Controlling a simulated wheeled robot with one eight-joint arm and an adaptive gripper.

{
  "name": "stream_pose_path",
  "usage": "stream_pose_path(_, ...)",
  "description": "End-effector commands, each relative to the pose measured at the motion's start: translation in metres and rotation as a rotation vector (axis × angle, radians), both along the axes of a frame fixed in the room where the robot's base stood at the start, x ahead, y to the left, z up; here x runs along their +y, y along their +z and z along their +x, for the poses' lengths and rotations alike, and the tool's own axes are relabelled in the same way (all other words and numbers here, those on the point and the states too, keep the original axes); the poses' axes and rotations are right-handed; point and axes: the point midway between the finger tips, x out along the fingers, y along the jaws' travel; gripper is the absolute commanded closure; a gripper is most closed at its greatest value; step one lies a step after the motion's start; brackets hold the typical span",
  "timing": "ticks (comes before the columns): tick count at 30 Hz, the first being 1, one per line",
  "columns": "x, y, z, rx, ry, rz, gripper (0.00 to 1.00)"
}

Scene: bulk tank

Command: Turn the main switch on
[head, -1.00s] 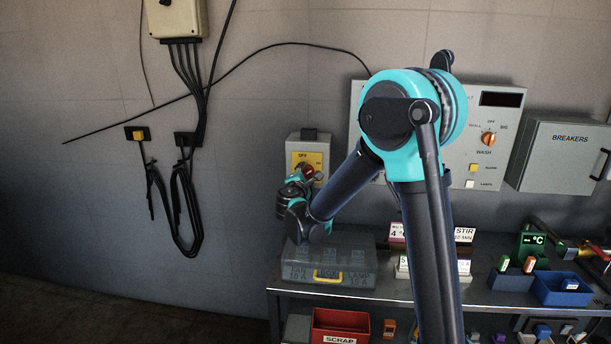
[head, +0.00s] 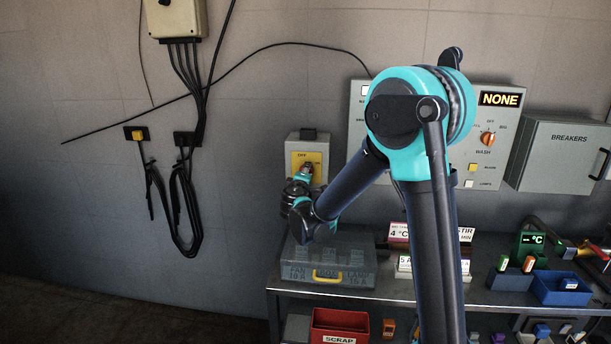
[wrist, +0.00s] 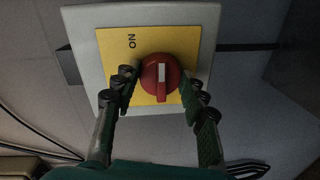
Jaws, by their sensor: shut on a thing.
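The main switch is a grey box with a yellow plate (head: 294,158) on the wall, left of the control panel. Its red knob (wrist: 161,75) shows in the wrist view with a white mark on it; ON is printed on the plate to its upper left. In the head view my gripper hides most of the knob. My gripper (wrist: 158,88) is shut on the knob, one finger on each side; it also shows in the head view (head: 304,178). The control panel (head: 489,108) has a lit display (head: 499,99) reading NONE.
A grey fuse case (head: 352,262) with a yellow handle lies on the bench below the switch. A breaker cabinet (head: 562,150) hangs at the right. Cables (head: 178,200) hang on the wall at the left. A blue bin (head: 560,292) stands on the bench.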

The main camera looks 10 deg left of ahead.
Motion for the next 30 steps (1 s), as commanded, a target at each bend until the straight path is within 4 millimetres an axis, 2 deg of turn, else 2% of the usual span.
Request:
stream_pose_path(14,-0.0009,0.0001,0.0006,0.0,-0.002,0.014,0.87)
stream_pose_path(15,-0.0009,0.0001,0.0006,0.0,-0.002,0.014,0.55)
stream_pose_path(19,-0.0006,0.0,0.0004,0.0,-0.001,0.014,0.39)
stream_pose_path(20,-0.0006,0.0,0.0004,0.0,-0.001,0.014,0.36)
stream_pose_path(30,0.0001,0.0002,-0.0025,-0.001,0.0,0.013,0.36)
